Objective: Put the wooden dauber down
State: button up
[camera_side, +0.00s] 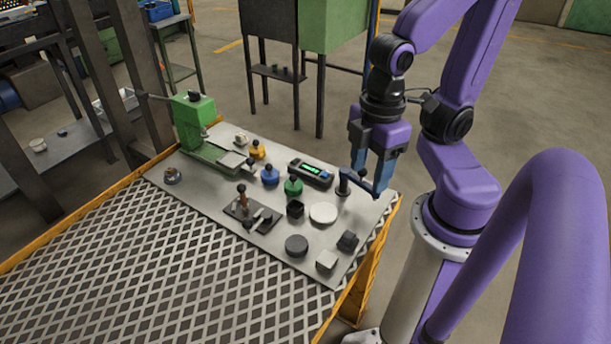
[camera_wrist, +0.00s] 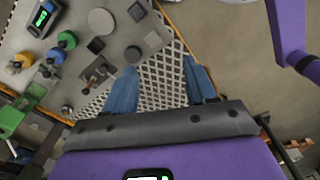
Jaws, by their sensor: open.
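What looks like the wooden dauber (camera_side: 242,196) has a brown handle and stands upright at a dark plate (camera_side: 268,226) on the grey table top. My gripper (camera_side: 368,185) has blue fingers. It is open and empty over the table's right end, well apart from the dauber. The wrist view shows the fingers (camera_wrist: 160,86) spread wide with only mesh and floor between them.
Green, blue and yellow bottles (camera_side: 293,187), a lit meter (camera_side: 311,172), a white disc (camera_side: 323,213), a dark disc (camera_side: 296,246) and small blocks (camera_side: 326,261) crowd the table. A green machine (camera_side: 194,120) stands at the back left.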

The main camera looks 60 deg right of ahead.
jog(key=n, duration=0.4)
send_over(241, 184)
notch_tip(241, 184, down, 6)
jog(key=r, duration=0.1)
notch_tip(241, 184, down, 12)
jog(key=shift+w+f, duration=0.15)
jog(key=shift+f, duration=2.75)
grip_shut()
